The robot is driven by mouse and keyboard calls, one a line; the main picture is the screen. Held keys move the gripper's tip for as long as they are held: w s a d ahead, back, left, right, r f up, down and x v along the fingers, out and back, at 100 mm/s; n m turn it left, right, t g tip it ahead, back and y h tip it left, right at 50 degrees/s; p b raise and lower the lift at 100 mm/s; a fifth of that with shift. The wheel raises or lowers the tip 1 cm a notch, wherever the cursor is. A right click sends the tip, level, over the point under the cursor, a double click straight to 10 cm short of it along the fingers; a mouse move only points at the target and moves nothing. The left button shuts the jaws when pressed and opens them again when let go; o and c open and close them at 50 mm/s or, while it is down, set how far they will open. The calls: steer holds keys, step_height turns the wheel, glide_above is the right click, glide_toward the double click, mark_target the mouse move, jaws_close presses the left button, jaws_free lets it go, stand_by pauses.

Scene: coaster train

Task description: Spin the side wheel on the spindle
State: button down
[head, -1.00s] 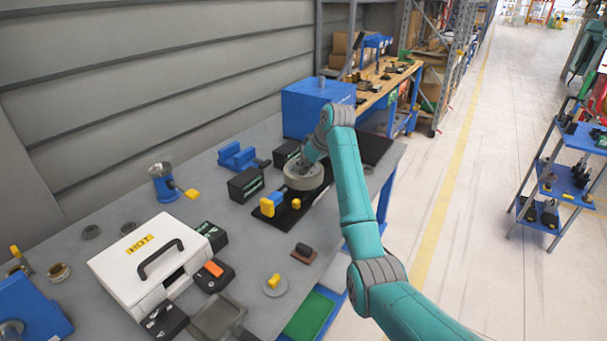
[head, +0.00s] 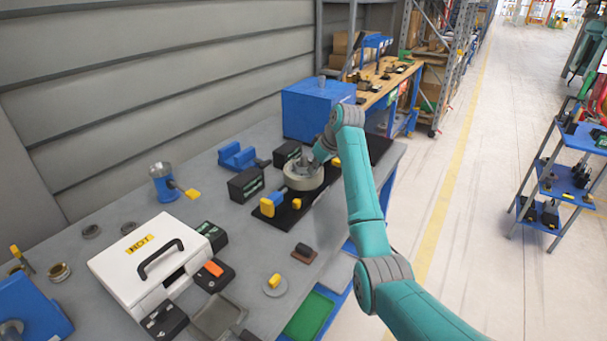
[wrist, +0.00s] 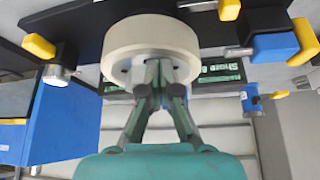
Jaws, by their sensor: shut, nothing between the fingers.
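The side wheel (head: 301,183) is a thick cream disc lying flat on a black base plate (head: 268,219). In the wrist view the wheel (wrist: 150,33) fills the upper middle, with a darker inner face. My gripper (head: 311,168) reaches down over the wheel's far right part. In the wrist view my gripper (wrist: 157,72) is shut, its fingertips together against or just short of the wheel's inner face. I cannot tell whether they touch it. The spindle is not clearly visible behind my fingers.
A blue and yellow lever (head: 273,202) and a small yellow knob (head: 296,204) sit just in front of the wheel. A black box (head: 245,184) stands left, a large blue box (head: 312,108) behind. A white case (head: 135,262) stands front left.

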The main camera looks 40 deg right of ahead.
steer(key=shift+r, duration=0.1)
steer(key=shift+r, duration=2.95)
